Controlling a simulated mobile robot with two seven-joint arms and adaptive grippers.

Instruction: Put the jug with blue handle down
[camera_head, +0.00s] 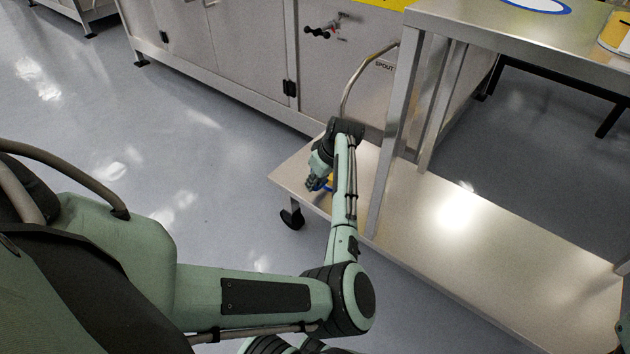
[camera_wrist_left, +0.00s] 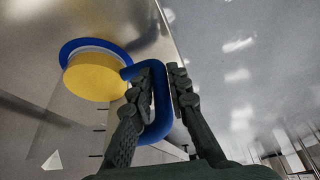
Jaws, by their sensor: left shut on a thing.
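The jug (camera_wrist_left: 92,78) has a clear body, a blue rim, yellow contents and a blue handle (camera_wrist_left: 163,100). In the left wrist view it is at the left, with dark marks on its side. My left gripper (camera_wrist_left: 160,75) is shut on the blue handle, with one finger through the loop. In the head view the left gripper (camera_head: 317,183) is over the left end of the low steel shelf (camera_head: 450,230).
A steel table top (camera_head: 490,25) stands above the shelf on upright legs (camera_head: 397,130). A blue-rimmed round thing (camera_head: 540,4) and a yellow thing (camera_head: 612,38) are on it. Most of the shelf is clear.

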